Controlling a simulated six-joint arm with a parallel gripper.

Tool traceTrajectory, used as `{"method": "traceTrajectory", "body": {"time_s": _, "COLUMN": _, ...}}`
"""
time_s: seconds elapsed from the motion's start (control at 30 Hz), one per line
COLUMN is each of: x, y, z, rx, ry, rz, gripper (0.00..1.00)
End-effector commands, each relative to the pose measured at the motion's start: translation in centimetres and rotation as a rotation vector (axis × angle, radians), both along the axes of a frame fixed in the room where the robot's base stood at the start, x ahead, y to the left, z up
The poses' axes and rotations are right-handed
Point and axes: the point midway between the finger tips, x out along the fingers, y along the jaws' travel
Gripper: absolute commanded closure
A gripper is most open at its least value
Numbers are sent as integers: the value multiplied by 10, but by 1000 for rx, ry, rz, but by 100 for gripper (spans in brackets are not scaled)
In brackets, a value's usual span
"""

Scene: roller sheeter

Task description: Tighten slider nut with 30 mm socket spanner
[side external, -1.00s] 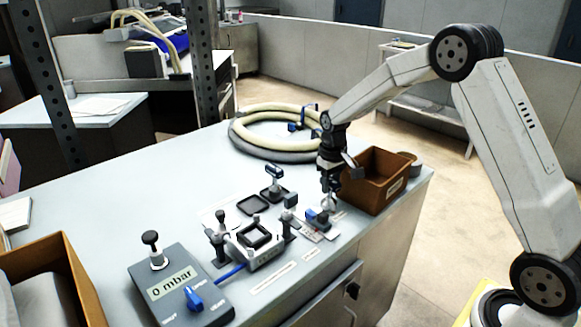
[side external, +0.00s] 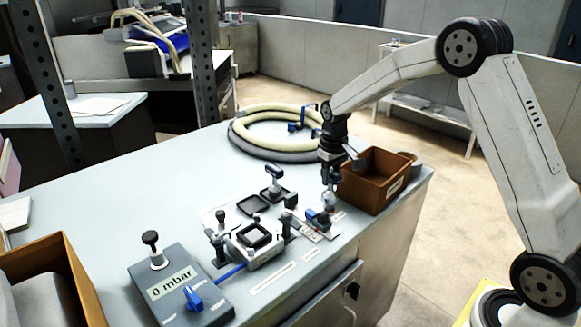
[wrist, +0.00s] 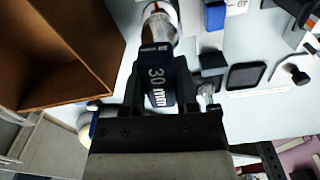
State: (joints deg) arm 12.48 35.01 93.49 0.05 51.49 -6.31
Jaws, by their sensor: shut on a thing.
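My gripper (side external: 331,172) is shut on the 30 mm socket spanner. In the wrist view my gripper (wrist: 160,95) has its jaws on either side of the spanner's dark blue handle (wrist: 158,82), marked "30 mm". The spanner's shiny metal socket (wrist: 160,24) points away from the jaws. In the side view the spanner (side external: 329,200) hangs low over the bench, beside a blue-topped fitting (side external: 318,219) on a small plate. I cannot tell whether the socket touches anything. The slider nut cannot be made out in either view.
A brown box (side external: 376,203) stands close right of my gripper. A clamp-like fixture (side external: 258,255) and a grey control box (side external: 168,292) reading "0 mbar" stand to the left. A coiled hose (side external: 236,139) lies behind. The bench's left back is clear.

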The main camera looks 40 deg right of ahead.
Motion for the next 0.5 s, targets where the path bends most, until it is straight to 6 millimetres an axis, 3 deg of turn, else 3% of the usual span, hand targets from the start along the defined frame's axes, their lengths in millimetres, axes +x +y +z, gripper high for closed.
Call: {"method": "traceTrajectory", "body": {"time_s": 0.5, "x": 1, "y": 0, "z": 5, "rx": 0, "ry": -2, "rz": 0, "gripper": 100}}
